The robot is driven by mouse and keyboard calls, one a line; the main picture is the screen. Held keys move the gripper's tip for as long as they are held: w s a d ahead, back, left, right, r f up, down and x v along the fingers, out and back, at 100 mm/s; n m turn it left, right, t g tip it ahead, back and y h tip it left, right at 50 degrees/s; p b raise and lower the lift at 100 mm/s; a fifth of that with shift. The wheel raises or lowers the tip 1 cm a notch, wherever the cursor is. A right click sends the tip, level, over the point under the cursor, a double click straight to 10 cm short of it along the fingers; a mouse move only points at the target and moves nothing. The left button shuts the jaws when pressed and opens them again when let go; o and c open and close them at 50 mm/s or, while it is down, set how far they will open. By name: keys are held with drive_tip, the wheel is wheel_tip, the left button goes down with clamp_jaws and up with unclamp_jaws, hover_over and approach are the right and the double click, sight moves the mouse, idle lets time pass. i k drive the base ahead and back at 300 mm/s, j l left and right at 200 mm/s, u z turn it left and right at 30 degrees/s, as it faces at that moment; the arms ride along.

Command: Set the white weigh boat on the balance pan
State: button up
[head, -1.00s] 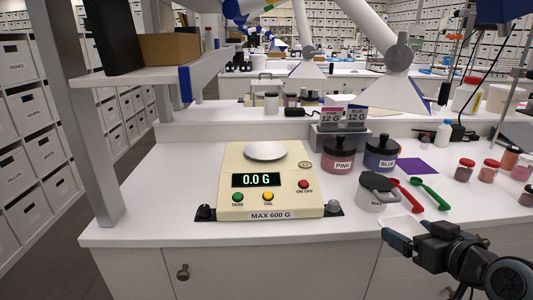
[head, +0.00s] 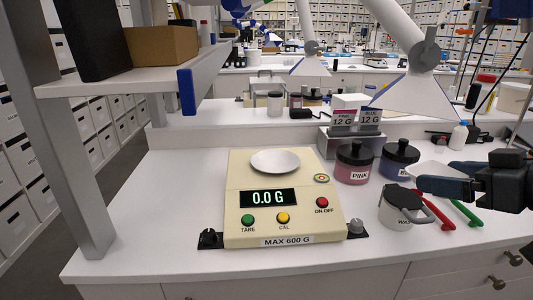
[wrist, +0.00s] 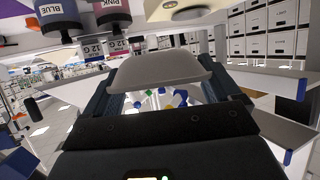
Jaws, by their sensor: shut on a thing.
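The white weigh boat (wrist: 160,68) is a shallow pale tray held between the two fingers of my gripper (wrist: 163,92) in the wrist view. In the head view my gripper (head: 428,184) is at the right, with the boat's white edge (head: 437,170) showing beside the fingers. It is raised above the bench, right of the balance and near the lidded mug. The cream balance (head: 240,222) stands in the middle of the bench and reads 0.0 G. Its round pan (head: 275,161) is bare.
The pink jar (head: 355,165) and blue jar (head: 398,160) stand right of the balance. A lidded white mug (head: 398,209) and red (head: 434,211) and green spoons (head: 467,212) lie closer to my gripper. A shelf (head: 150,72) overhangs the left. The bench left of the balance is clear.

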sight(275, 159)
drive_tip(key=i+j, duration=0.3)
drive_tip(key=i, duration=0.2)
drive_tip(key=i+j, duration=0.3)
drive_tip(key=i, duration=0.2)
